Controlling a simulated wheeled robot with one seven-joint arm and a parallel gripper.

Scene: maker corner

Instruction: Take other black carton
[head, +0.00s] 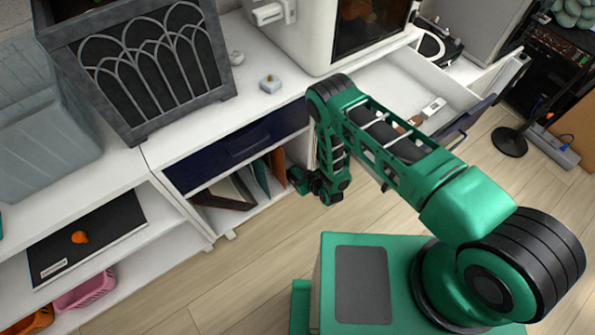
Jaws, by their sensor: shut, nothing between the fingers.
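I cannot pick out a black carton for certain. A flat black piece (110,222) with a small white label lies on the lower left shelf, with a small orange object (80,237) on it; I cannot tell whether it is a carton. My gripper (298,180) is low in front of the white cabinet, beside its open compartment. It looks shut and empty, though its fingertips are small and partly hidden. My green arm hides part of the drawer and floor behind it.
A dark grey arched bin (155,70) and a white machine (315,35) stand on the white counter. An open white drawer (440,90) juts out at right. Folders (235,188) lean in the open compartment. A black stand base (509,142) is on the floor.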

